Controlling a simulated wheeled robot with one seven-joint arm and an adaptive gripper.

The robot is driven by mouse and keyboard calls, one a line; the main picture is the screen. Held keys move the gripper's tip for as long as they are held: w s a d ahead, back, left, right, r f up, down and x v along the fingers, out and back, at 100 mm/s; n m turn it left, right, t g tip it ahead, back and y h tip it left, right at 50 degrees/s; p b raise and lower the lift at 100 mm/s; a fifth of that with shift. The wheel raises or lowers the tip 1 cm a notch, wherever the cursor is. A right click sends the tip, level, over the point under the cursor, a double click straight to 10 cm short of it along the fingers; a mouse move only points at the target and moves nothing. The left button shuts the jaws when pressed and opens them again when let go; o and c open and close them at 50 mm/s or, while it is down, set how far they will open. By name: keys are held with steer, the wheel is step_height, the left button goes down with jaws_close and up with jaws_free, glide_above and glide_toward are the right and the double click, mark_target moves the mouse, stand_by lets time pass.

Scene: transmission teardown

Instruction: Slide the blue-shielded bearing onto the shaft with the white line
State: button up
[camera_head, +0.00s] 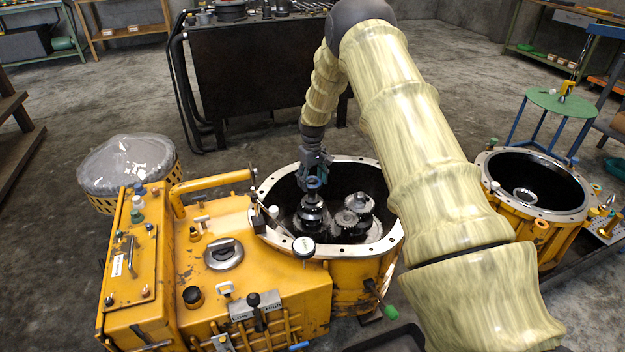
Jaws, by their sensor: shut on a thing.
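My gripper (315,172) points down over the open bell housing (390,237) of the yellow transmission. It is shut on the blue-shielded bearing (313,184), a small blue ring just below the fingertips. The bearing is at the top of the left gear-carrying shaft (312,203). I cannot tell whether it is around the shaft end or just above it. More shafts with gears (347,219) stand to the right inside the housing. The white line is too small to make out on any shaft.
The housing's bright rim and a yellow curved handle (212,182) stand close around the gripper. A second open yellow housing (540,222) is at the right. A plastic-covered round part (128,160) is at the left. A dark workbench (250,75) stands behind.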

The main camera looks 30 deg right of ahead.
mark_target(312, 192)
steer(key=shift+f, duration=0.6)
steer(key=shift+f, duration=0.35)
steer(key=shift+f+b, duration=0.35)
steer(key=shift+f, duration=0.6)
steer(key=shift+f, duration=0.35)
steer(key=shift+f, duration=0.75)
steer(key=o, duration=1.6)
steer(key=shift+c, duration=0.2)
steer(key=shift+r, duration=0.1)
